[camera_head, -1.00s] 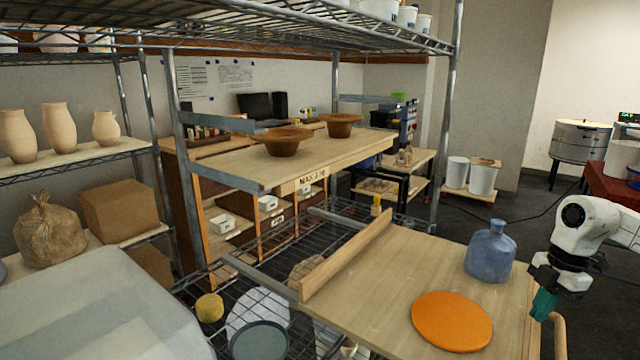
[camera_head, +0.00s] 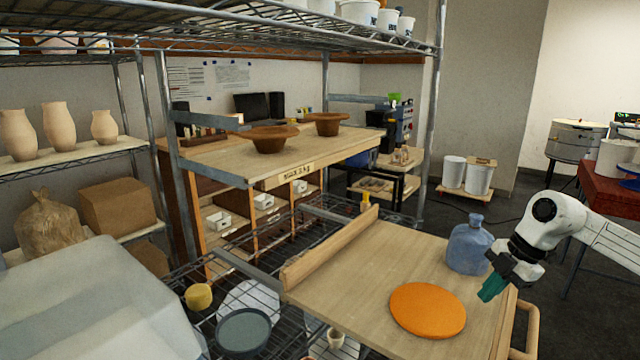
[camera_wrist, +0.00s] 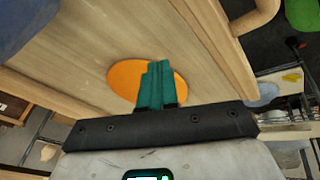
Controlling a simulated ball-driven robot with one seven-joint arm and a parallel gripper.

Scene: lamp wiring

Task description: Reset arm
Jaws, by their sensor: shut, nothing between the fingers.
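My gripper (camera_head: 489,290) has teal fingers and is shut and empty. In the head view it hangs over the right side of a wooden pull-out board (camera_head: 340,262), close to the blue jug. My white arm reaches in from the right edge. In the wrist view the teal fingers (camera_wrist: 156,84) are pressed together, in front of an orange disc (camera_wrist: 122,76) that lies flat on the board below. The same orange disc shows in the head view (camera_head: 428,310), left of my gripper.
A blue jug (camera_head: 468,246) stands on the board just left of my gripper. The board has a raised rail (camera_head: 330,248) and a side handle (camera_head: 530,328). Metal shelving with bowls (camera_head: 268,138) rises behind. Open floor lies to the right.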

